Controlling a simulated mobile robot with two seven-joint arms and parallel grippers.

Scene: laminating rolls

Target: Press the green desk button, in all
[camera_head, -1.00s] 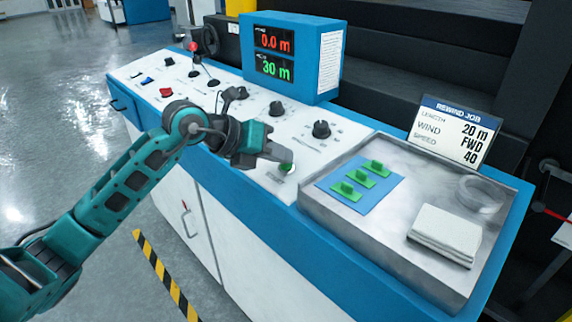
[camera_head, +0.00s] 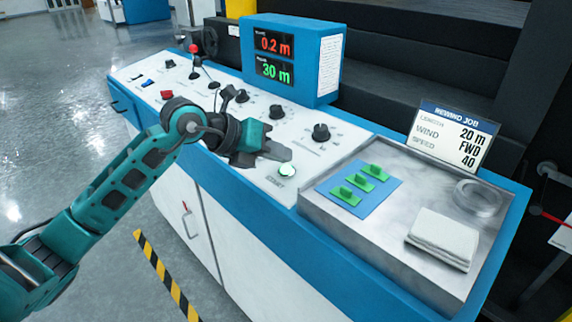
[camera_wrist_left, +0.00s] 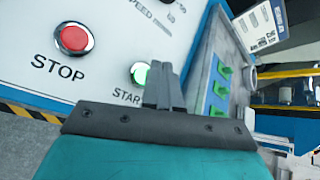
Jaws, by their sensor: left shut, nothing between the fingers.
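The green desk button (camera_head: 287,171) is on the white console top, near the left edge of the metal tray. In the head view it looks pale and lit, with a label in front of it. In the left wrist view the green button (camera_wrist_left: 140,73) is marked START, its label partly hidden by my fingers. My left gripper (camera_head: 284,153) is shut and empty, just behind and to the left of the button in the head view. Its fingertips (camera_wrist_left: 158,68) show beside the button in the wrist view; I cannot tell whether they touch it. My right gripper is not in view.
A red STOP button (camera_wrist_left: 73,38) is beside the green one. Black knobs (camera_head: 321,132) stand along the console. The display box (camera_head: 328,60) reads 0.2 m over 30 m. The metal tray (camera_head: 400,255) holds green pieces on a blue mat, a white cloth and a ring.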

